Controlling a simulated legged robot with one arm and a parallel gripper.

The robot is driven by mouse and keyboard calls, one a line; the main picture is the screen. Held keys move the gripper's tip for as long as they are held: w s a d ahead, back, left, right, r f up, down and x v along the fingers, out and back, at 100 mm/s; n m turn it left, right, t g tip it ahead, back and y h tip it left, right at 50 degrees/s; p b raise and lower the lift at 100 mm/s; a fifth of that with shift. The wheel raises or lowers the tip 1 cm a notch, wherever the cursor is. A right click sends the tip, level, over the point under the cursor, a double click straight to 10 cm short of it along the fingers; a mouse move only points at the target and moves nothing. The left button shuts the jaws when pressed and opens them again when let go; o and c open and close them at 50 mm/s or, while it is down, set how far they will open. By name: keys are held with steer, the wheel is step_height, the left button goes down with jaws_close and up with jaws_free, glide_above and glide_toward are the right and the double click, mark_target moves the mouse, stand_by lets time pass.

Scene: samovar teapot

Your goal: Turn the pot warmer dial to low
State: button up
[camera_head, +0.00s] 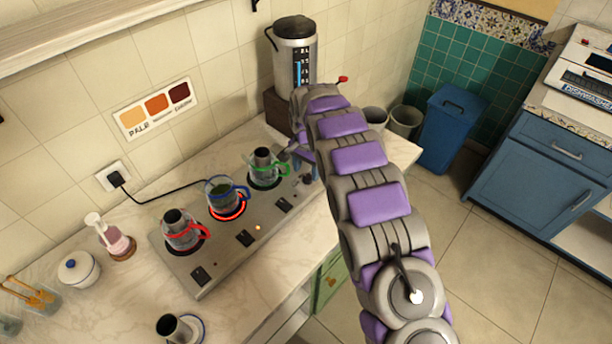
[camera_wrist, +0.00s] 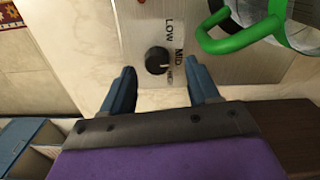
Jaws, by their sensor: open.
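The pot warmer (camera_head: 215,262) is a long metal plate on the counter. In the wrist view its black round dial (camera_wrist: 156,60) sits on the plate's face (camera_wrist: 200,65), beside the printed words LOW, MID and HIGH. A small pale mark on the dial faces the MID and HIGH side; I cannot tell which it meets. My gripper (camera_wrist: 162,76) is open, its two blue fingers apart on either side of the dial's line, with the dial just beyond the tips. I see no contact. In the head view my arm partly covers the gripper.
A green-handled pot (camera_wrist: 245,28) stands close to the right finger. Red-handled (camera_head: 181,230) and blue-handled pots (camera_head: 222,192) stand along the warmer; the ring under the blue one glows red. A samovar (camera_head: 293,55) is behind. A black cord (camera_head: 160,197) runs to the wall.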

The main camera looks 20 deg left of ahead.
mark_target(308, 179)
steer(key=shift+d+f, duration=0.15)
steer(key=shift+f, duration=0.45)
steer(key=shift+d+f, duration=0.15)
steer(key=shift+f, duration=0.55)
steer(key=shift+a, duration=0.15)
steer(key=shift+a, duration=0.1)
steer(key=shift+c, duration=0.7)
steer(key=c, duration=0.9)
